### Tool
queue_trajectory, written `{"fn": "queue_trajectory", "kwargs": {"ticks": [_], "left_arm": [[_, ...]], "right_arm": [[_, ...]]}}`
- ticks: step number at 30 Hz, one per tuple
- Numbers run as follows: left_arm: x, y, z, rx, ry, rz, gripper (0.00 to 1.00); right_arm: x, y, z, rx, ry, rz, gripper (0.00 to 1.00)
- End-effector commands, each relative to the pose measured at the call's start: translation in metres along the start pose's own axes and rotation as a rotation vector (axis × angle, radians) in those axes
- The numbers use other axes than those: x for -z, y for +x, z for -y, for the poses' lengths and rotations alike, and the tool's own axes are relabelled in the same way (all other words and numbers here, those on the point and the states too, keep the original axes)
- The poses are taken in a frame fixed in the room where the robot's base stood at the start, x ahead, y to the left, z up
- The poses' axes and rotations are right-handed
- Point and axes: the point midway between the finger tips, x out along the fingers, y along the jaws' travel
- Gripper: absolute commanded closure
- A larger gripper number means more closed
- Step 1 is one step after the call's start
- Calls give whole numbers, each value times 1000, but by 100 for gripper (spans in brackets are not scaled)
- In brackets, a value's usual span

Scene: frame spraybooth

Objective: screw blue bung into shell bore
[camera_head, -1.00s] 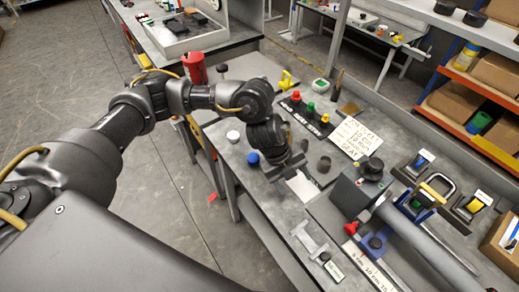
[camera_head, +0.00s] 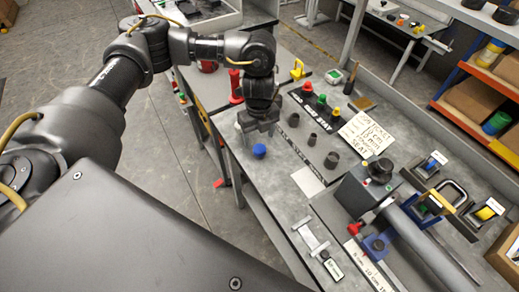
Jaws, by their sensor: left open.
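The blue bung (camera_head: 259,152) stands on the grey bench near its left edge. My left gripper (camera_head: 259,134) is open with its fingers pointing down, just behind the bung in the picture. I cannot tell how high it is above the bench, and nothing shows between its fingers. The shell seems to be the long grey cylinder (camera_head: 425,238) at lower right, beside a dark block (camera_head: 352,197). I cannot make out its bore. My right gripper is not in view.
A handwritten card (camera_head: 367,135) lies near. A pale square (camera_head: 307,181) and a grey bracket (camera_head: 311,238) lie in front.

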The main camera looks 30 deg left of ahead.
Motion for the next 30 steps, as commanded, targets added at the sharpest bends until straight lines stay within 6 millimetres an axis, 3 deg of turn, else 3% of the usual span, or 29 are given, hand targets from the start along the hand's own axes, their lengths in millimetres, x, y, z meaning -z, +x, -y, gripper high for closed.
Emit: {"fn": "queue_trajectory", "kwargs": {"ticks": [8,18,27,30], "left_arm": [[1,10,0,-1,-1,-2,36],[2,52,1,0,-1,-2,36],[2,56,1,1,0,1,36],[2,55,1,1,0,1,49]], "right_arm": [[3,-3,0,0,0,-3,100],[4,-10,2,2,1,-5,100],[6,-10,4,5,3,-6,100],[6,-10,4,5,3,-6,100]]}}
